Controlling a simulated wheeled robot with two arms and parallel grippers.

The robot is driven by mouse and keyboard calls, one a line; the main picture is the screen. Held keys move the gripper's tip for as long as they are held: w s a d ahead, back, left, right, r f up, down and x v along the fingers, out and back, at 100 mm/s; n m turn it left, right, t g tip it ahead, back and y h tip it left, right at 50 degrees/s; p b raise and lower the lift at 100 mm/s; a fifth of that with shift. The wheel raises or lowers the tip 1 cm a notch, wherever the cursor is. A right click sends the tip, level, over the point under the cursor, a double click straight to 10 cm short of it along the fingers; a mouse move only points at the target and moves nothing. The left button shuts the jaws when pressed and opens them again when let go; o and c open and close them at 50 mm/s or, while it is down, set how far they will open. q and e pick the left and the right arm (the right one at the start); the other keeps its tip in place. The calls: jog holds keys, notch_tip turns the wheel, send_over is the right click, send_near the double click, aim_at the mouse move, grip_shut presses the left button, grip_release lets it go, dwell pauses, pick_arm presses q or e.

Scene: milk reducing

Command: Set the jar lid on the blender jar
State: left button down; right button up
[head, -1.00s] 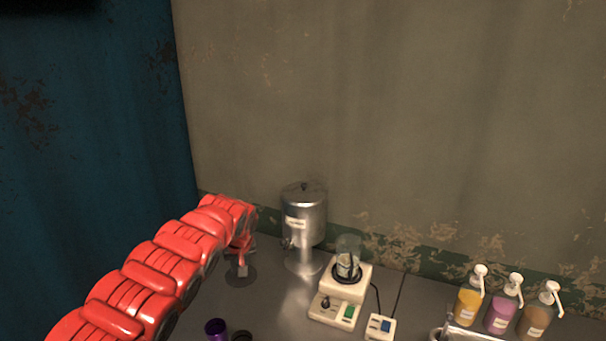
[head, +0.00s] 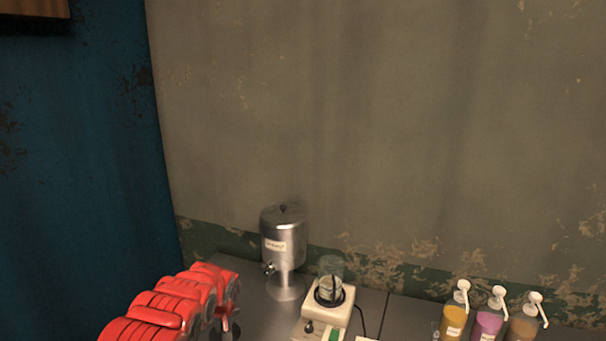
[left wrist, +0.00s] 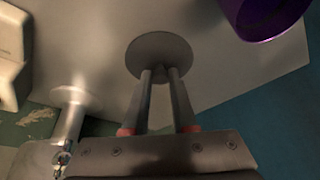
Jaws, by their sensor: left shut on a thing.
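The jar lid (left wrist: 152,50) is a grey round disc. In the left wrist view my left gripper (left wrist: 161,75) is shut on it, with both fingers meeting the disc at its middle. The clear blender jar (head: 331,270) stands upright on its cream blender base (head: 322,318) in the head view, and its top looks open. My left gripper is low in the head view, left of the blender and apart from it; its fingertips and the lid are mostly hidden there. My right gripper is in neither view.
A metal dispenser (head: 283,240) stands behind and left of the blender. Pump bottles (head: 488,322) stand at the right. A purple cup (left wrist: 262,18) shows at the top right of the left wrist view. Grey counter (head: 262,312) lies bare between arm and blender.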

pick_arm(q)
notch_tip(320, 180, down, 4)
jog(key=shift+p, duration=0.5)
jog(key=shift+f, duration=0.75)
